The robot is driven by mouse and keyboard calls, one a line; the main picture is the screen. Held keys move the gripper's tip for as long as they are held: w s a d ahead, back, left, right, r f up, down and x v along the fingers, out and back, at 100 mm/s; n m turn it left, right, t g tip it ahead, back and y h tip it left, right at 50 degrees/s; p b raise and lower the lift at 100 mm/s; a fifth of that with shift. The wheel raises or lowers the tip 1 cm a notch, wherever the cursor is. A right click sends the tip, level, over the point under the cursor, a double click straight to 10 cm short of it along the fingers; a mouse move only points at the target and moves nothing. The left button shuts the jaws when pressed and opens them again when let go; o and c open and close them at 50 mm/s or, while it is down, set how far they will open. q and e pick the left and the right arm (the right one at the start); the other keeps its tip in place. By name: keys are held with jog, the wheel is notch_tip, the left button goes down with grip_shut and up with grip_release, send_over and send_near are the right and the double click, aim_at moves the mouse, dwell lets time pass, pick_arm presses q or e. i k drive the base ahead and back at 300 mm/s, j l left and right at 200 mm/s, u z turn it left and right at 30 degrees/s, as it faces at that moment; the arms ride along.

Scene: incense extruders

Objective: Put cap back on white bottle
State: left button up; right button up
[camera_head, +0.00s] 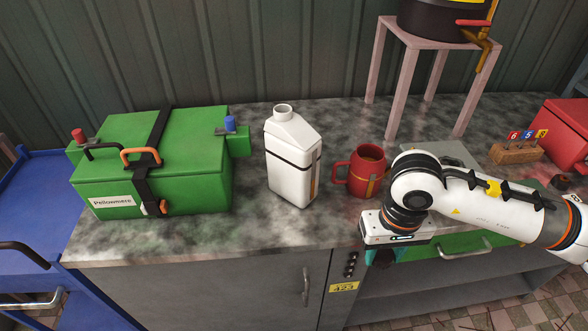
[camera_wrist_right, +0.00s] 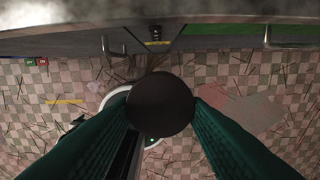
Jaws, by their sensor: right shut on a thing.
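The white bottle (camera_head: 290,165) stands upright on the marbled counter in the head view, with its open, uncapped neck (camera_head: 283,110) on top. My right gripper (camera_head: 382,258) is at the counter's front edge, to the right of the bottle and lower than its neck, pointing down. In the right wrist view its green fingers are shut on a dark round cap (camera_wrist_right: 160,104), whose flat face shows. The gripper and cap are apart from the bottle. My left gripper is not in view.
A red mug (camera_head: 362,172) stands just right of the bottle, between it and my right arm. A green box (camera_head: 150,165) with straps and handles stands to the left. A pink stool (camera_head: 430,45) with a dark pot is behind. The counter's front edge (camera_head: 200,252) lies before the bottle.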

aim_at(293, 148)
jog(key=u, duration=0.5)
jog(key=k+l+u, duration=0.1)
jog(key=l+u, duration=0.15)
jog(key=l, duration=0.15)
jog(key=k+l+u, duration=0.1)
jog(key=l+u, duration=0.15)
jog(key=k+l+u, duration=0.25)
jog(key=l, duration=0.2)
jog(key=l+u, duration=0.25)
jog(key=k+l, duration=0.3)
jog(key=l, duration=0.15)
jog(key=k+l, duration=0.3)
jog(key=l, duration=0.15)
jog(key=k+l, duration=0.3)
jog(key=l, duration=0.15)
jog(key=i+u, duration=0.05)
